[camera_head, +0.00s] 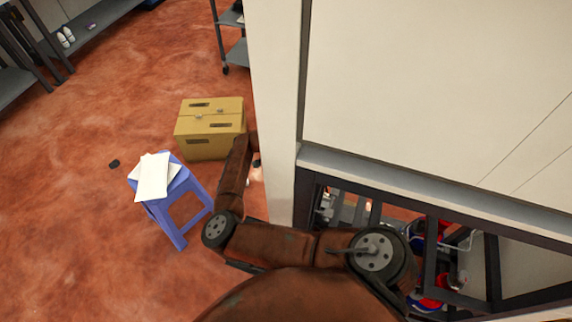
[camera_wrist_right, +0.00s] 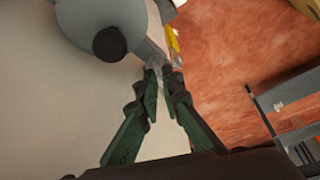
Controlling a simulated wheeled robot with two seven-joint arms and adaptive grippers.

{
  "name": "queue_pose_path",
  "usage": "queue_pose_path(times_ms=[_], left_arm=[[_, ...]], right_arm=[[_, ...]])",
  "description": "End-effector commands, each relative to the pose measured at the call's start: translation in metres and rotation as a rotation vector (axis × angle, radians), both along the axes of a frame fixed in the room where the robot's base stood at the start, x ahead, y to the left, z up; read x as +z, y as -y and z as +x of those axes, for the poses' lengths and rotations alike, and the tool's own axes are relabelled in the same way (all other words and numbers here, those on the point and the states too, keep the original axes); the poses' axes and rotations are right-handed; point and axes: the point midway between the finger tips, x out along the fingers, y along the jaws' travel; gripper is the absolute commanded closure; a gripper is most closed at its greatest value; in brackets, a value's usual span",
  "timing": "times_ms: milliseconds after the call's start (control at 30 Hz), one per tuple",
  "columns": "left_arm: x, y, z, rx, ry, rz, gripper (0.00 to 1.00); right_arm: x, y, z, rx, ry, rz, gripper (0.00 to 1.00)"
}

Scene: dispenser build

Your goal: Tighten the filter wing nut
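In the right wrist view, my right gripper (camera_wrist_right: 163,76) has its two dark green fingers close together, with a narrow gap between the tips. A small pale grey piece (camera_wrist_right: 156,65) is at the fingertips and may be the wing nut. It is too small and blurred to tell whether the fingers grip it. Just beyond is a grey rounded housing (camera_wrist_right: 88,14) with a black round knob (camera_wrist_right: 110,44). A yellow strip (camera_wrist_right: 172,40) lies beside the housing. In the head view, neither gripper can be made out; one brown arm of mine runs up beside the white pillar.
In the head view, a cardboard box (camera_head: 210,145) and a blue stool (camera_head: 171,225) with papers (camera_head: 153,178) stand on the reddish floor. A white pillar (camera_head: 277,90) and a dark frame (camera_head: 430,262) holding red and blue items are at the right. Floor at the left is open.

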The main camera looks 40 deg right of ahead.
Motion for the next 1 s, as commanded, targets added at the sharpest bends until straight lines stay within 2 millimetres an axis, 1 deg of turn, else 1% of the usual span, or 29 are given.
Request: queue_pose_path(times_ms=[67,433,800,1000], left_arm=[[0.000,0.000,0.000,0.000,0.000,0.000,0.60],[-0.001,0.000,0.000,0.000,-0.001,0.000,0.60],[-0.015,0.000,-0.006,0.000,-0.010,0.000,0.60],[-0.015,0.000,-0.006,0.000,-0.010,0.000,0.60]], right_arm=[[0.000,0.000,0.000,0.000,0.000,0.000,1.00],[-0.001,0.000,0.000,-0.010,0.000,0.001,1.00],[-0.003,-0.002,-0.001,-0.232,-0.004,0.004,1.00],[-0.002,-0.003,-0.002,-0.251,-0.003,0.006,1.00]])
